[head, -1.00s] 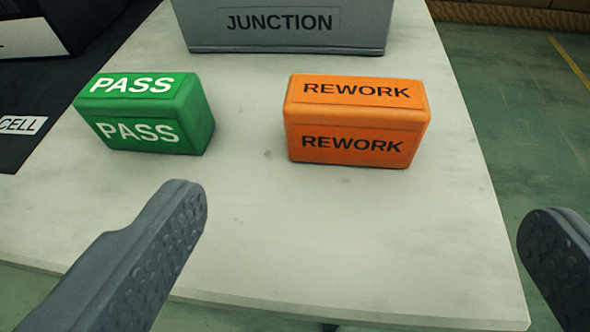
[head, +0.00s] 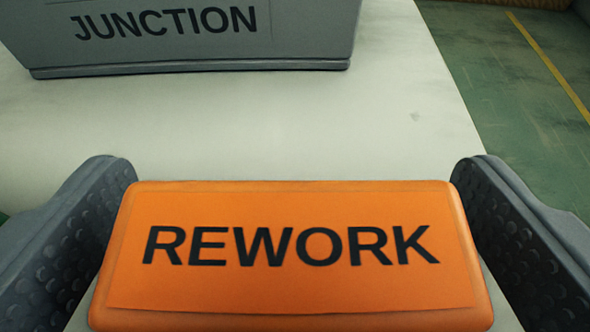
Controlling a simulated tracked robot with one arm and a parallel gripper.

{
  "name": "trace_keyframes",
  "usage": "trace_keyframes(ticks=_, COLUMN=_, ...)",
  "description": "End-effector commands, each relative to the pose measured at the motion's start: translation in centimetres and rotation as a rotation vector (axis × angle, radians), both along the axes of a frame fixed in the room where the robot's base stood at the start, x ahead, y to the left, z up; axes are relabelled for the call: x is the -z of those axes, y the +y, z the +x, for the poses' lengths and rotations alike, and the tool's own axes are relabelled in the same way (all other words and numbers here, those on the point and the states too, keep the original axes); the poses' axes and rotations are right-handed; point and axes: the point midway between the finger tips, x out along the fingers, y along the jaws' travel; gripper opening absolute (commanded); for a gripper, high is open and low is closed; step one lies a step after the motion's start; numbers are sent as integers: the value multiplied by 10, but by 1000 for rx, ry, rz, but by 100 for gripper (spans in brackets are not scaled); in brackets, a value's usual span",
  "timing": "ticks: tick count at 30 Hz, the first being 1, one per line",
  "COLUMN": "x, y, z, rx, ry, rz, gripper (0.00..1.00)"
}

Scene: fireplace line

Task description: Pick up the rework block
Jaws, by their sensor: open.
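The orange rework block (head: 290,285) fills the lower middle of the head view, its top face with black REWORK lettering toward me. My gripper (head: 293,185) is open, with one grey studded finger at the block's left end and the other at its right end. The block lies between the two fingers. The fingers look very close to the block's ends; I cannot tell whether they touch it. The block's lower front is cut off by the frame's bottom edge.
A grey box marked JUNCTION (head: 190,40) stands on the pale table (head: 260,130) behind the block, with bare table between. The table's right edge drops to a green floor (head: 520,110) with a yellow line. A sliver of green shows at far left.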

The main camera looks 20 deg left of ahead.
Motion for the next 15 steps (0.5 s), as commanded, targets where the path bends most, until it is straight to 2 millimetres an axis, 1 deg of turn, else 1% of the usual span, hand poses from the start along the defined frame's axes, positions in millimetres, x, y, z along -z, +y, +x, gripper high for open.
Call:
trace_keyframes(ticks=1, x=3, y=3, z=7, rx=-2, ry=-3, rz=0, gripper=94)
trace_keyframes(ticks=4, x=6, y=5, z=13, rx=-2, ry=-3, rz=0, gripper=94)
trace_keyframes(ticks=11, x=5, y=5, z=14, rx=-1, ry=-2, rz=0, gripper=94)
trace_keyframes(ticks=12, x=5, y=5, z=14, rx=-1, ry=-2, rz=0, gripper=82)
trace_keyframes(ticks=14, x=6, y=5, z=14, rx=-1, ry=-2, rz=0, gripper=66)
trace_keyframes(ticks=15, x=6, y=5, z=14, rx=-1, ry=-2, rz=0, gripper=55)
